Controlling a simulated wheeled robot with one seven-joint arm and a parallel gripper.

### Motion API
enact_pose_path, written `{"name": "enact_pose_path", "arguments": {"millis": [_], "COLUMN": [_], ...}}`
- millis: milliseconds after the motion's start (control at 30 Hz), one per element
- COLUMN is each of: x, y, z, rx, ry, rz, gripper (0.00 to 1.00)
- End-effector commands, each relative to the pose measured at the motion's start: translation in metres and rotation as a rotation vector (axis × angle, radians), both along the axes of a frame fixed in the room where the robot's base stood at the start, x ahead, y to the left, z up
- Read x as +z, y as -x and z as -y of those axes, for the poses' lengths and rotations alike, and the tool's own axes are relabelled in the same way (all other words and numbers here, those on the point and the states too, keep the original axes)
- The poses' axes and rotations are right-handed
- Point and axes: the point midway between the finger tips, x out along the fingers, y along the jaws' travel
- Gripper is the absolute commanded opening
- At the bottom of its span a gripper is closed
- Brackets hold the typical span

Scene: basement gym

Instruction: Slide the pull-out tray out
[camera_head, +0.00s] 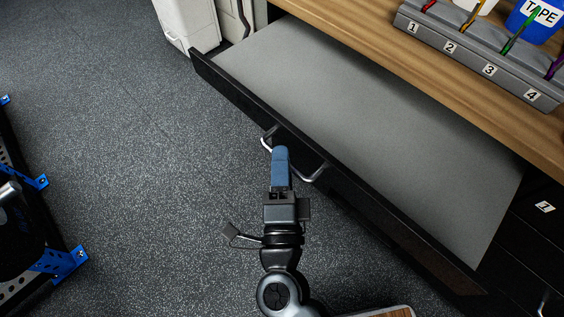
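The pull-out tray (330,95) has a grey flat bottom and a black front. It stands far out from under the wooden desk top, and its bottom is bare. A silver bar handle (309,176) is fixed on the tray's front. My gripper (280,152) has blue fingers and reaches the handle from the front. The fingertips overlap the middle of the handle, and only its two ends show. Seen from above, the fingers look like one piece, so I cannot tell whether they are closed on the bar.
The wooden desk top (385,55) bears a grey numbered holder (470,50) with coloured items and a blue TAPE container (537,18). A white cabinet (188,22) stands behind the tray's left end. Black equipment with blue brackets (68,262) is at left. Speckled floor (140,150) between is clear.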

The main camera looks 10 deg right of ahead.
Motion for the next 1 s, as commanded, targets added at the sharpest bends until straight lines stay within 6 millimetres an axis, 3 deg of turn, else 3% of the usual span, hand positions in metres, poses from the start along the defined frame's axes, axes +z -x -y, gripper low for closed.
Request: {"name": "enact_pose_path", "arguments": {"millis": [167, 400, 600, 1000], "x": [-0.003, -0.009, -0.011, -0.010], "y": [0.012, 0.051, 0.072, 0.077], "z": [-0.002, -0.008, -0.011, -0.012], "rx": [0.001, 0.001, 0.001, 0.000], "ry": [0.001, 0.001, 0.000, 0.000], "rz": [-0.001, -0.003, -0.001, 0.000], "gripper": [0.38, 0.38, 0.38, 0.38]}}
